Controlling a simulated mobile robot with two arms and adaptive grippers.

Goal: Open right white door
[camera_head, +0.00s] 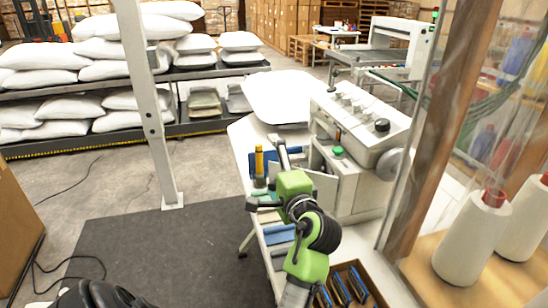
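A white machine (368,125) with knobs on its sloped top stands on the bench right of centre. Below its top, a pale panel that looks like a white door (322,187) faces the bench, partly hidden by my green arm. I cannot tell how far it is open, and no second door shows clearly.
A yellow-topped tool (259,162) stands left of the gripper on the narrow bench. A box of dark blue items (346,287) lies below. A wooden post (425,130) and white thread cones (472,240) are at the right. A white upright post (150,110) is at the left.

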